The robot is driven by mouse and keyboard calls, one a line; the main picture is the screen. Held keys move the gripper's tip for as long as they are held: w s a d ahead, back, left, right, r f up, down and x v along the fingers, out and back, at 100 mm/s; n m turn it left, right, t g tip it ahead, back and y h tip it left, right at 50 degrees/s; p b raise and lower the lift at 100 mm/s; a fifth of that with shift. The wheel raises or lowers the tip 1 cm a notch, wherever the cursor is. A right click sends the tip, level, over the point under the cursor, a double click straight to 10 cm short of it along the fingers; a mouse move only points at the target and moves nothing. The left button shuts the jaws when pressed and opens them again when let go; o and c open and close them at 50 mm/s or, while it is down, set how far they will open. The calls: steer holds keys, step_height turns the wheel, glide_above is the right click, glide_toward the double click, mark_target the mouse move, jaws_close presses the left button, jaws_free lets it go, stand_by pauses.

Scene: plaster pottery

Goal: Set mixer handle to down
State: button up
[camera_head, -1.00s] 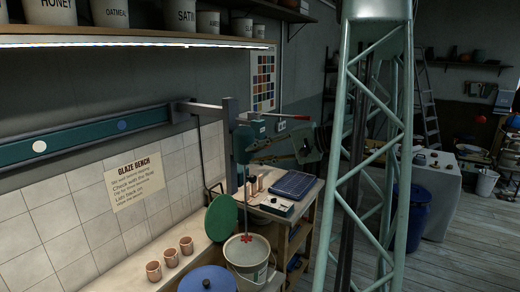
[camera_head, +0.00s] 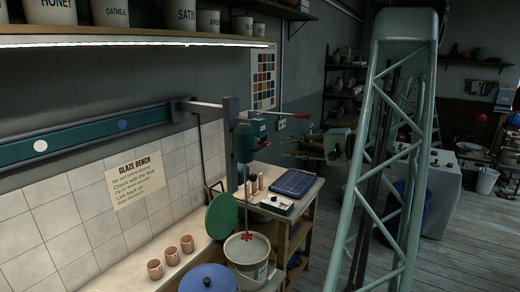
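The mixer (camera_head: 246,144) is a teal head on a grey post above the bench. Its thin shaft runs down to a red paddle (camera_head: 247,237) in a pale bucket (camera_head: 250,272). The mixer handle (camera_head: 290,115) is a thin rod with a red end, sticking out to the right from the top of the head, nearly level. My gripper (camera_head: 287,148) is right of the mixer head and below the handle in the picture, its fingers pointing left. The two fingers are apart with nothing seen between them. It does not appear to touch the handle.
A green round lid (camera_head: 221,217) leans by the bucket. A blue lid (camera_head: 208,279) and copper-coloured cups (camera_head: 187,244) are in front. A dark blue panel (camera_head: 292,183) lies on the bench below my gripper. My green lattice arm link fills the right middle.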

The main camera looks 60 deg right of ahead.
mark_target(260, 148)
steer(key=shift+w, duration=0.1)
steer(key=shift+p+x, duration=0.95)
steer(key=shift+x, duration=5.85)
jaws_close()
